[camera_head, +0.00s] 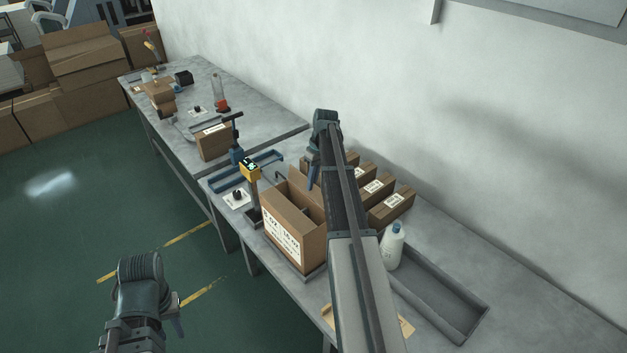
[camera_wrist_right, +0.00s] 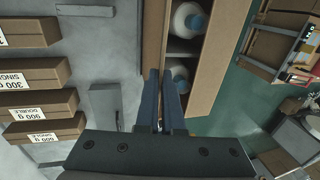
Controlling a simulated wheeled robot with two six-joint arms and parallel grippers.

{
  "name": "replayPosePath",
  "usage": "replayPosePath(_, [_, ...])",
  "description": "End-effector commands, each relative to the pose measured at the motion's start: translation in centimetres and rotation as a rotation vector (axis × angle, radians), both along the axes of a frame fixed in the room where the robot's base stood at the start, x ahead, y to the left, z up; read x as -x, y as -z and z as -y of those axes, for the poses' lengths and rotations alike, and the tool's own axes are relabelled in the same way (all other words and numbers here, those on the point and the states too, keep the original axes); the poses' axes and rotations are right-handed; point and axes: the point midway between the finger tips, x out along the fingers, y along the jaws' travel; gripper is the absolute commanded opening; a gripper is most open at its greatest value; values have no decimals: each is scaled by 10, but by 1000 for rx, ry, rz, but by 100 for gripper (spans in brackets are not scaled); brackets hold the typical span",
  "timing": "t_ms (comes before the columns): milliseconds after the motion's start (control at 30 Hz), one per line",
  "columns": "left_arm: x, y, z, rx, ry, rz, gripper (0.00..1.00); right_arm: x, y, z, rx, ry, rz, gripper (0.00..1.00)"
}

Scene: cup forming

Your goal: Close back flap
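The open cardboard box (camera_head: 295,232) stands on the workbench with a printed label on its front. In the right wrist view the box (camera_wrist_right: 207,70) holds white bottles with blue caps (camera_wrist_right: 187,20). A brown panel, apparently the back flap (camera_wrist_right: 153,40), stands along the box's bench-side edge. My right gripper (camera_head: 313,172) is above the far side of the box; its blue fingers (camera_wrist_right: 161,85) are close together beside that flap, with nothing seen between them. Contact cannot be told. My left gripper (camera_head: 177,318) hangs over the floor, away from the bench; its opening is hidden.
Small labelled cartons (camera_head: 375,187) line the wall side behind the box. A white bottle (camera_head: 393,246) and a grey tray (camera_head: 440,300) are at the right. A yellow device on a post (camera_head: 250,168) stands close to the box's left. Green floor is free around my left gripper.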

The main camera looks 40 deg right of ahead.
Motion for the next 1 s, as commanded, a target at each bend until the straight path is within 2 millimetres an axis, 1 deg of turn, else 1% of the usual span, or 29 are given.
replayPosePath(33, [0,-4,0,0,-1,0,35,4,-2,-6,37,-4,1,0])
replayPosePath(167, [0,-7,0,0,-2,0,35,5,-2,-12,138,-4,9,0])
replayPosePath(500, [0,-4,0,0,-2,0,35,6,1,-24,355,-3,26,0])
replayPosePath(700, [0,-1,0,0,-1,0,35,6,1,-27,428,-1,32,0])
replayPosePath(1000, [0,-1,0,0,0,0,35,5,0,-28,464,0,35,0])
